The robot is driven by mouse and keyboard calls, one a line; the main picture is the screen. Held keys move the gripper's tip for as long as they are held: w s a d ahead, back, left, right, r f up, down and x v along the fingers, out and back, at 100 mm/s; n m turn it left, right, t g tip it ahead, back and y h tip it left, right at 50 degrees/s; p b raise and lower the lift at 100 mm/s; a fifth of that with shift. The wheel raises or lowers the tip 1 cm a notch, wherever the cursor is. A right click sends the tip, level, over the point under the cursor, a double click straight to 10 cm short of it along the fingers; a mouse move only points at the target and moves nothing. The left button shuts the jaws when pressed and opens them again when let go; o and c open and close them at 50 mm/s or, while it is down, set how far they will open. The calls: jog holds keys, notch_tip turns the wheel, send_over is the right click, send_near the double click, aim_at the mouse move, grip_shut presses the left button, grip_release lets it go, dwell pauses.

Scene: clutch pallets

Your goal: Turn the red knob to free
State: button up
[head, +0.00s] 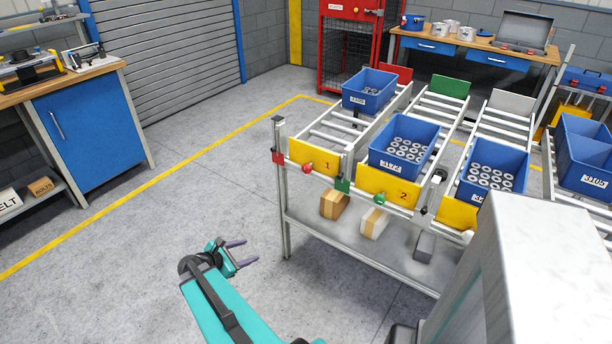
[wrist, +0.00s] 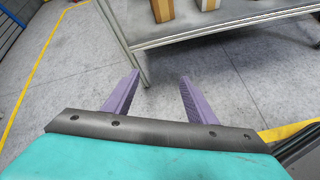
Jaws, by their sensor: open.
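The red knob (head: 307,168) is on the front of the rack, under the yellow plate marked 1 (head: 313,158). A small red tag (head: 278,157) is on the rack post to its left. My gripper (head: 240,254) is low and in front of the rack, to the left of and below the knob, well apart from it. In the wrist view its two purple fingers (wrist: 160,98) are spread with nothing between them. The knob does not show in the wrist view. I cannot read the knob's setting.
Blue crates (head: 369,103) stand on the roller lanes. The rack's lower shelf (head: 345,240) holds boxes. A blue cabinet (head: 92,140) is at the left. Floor (head: 150,240) left of my arm is clear.

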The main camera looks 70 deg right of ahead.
jog(key=s+d+r+n+h+b, duration=0.3)
jog(key=d+r, duration=0.4)
jog(key=d, duration=0.4)
jog(key=n+g+h+b, duration=0.1)
jog(key=n+h+b, duration=0.1)
jog(key=n+h, duration=0.15)
send_near(305, 170)
jog(key=shift+w+a+n, duration=0.2)
jog(key=shift+a, duration=0.35)
jog(key=shift+w+a+n, duration=0.15)
jog(key=shift+w+a, duration=0.1)
jog(key=shift+a, duration=0.3)
jog(key=shift+p+x, duration=0.6)
jog(key=shift+x, duration=6.3)
jog(key=shift+s, duration=0.15)
